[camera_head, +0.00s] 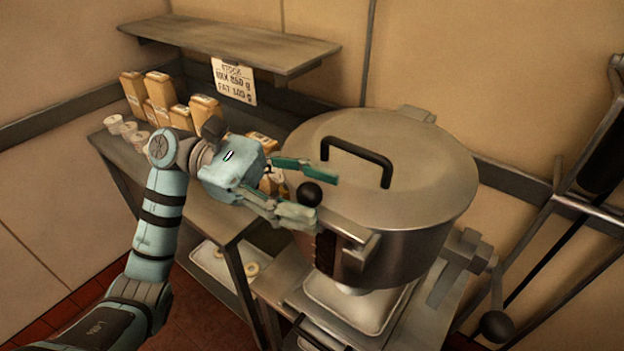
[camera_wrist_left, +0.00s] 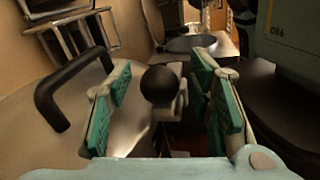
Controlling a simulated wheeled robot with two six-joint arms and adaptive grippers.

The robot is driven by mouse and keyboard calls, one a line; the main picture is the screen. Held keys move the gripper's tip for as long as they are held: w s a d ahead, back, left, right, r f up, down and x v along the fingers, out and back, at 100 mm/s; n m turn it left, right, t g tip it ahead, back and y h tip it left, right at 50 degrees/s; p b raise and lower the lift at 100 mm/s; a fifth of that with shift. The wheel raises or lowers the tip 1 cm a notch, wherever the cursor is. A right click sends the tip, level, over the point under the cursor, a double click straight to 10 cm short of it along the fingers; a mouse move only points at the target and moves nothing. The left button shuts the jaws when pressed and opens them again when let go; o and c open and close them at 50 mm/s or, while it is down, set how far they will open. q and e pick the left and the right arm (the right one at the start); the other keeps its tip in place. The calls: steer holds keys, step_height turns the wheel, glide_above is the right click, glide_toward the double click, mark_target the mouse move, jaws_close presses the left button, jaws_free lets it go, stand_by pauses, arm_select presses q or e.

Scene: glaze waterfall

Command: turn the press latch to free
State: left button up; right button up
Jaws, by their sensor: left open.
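A black ball knob (camera_head: 309,194) sits at the near left side of the large metal pot (camera_head: 410,215). It looks like the end of the press latch, but the head view hides most of its lever. In the left wrist view the knob (camera_wrist_left: 160,85) is on a short grey arm (camera_wrist_left: 180,104). My left gripper (camera_head: 314,192) is open, its teal fingers on either side of the knob. In the left wrist view my left gripper (camera_wrist_left: 160,100) shows a gap between each finger and the knob. My right gripper is not in view.
The pot's lid has a black bar handle (camera_head: 356,162). A shelf (camera_head: 235,45) hangs at the back left above cartons (camera_head: 158,88) and small cups (camera_head: 114,124). A grey bracket (camera_head: 467,255) and another black ball (camera_head: 496,326) stand to the right.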

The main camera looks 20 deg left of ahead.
arm_select(q)
steer(key=shift+d, duration=0.15)
steer(key=shift+f, duration=0.1)
steer(key=shift+c, duration=0.4)
steer(key=shift+s, duration=0.1)
jaws_close()
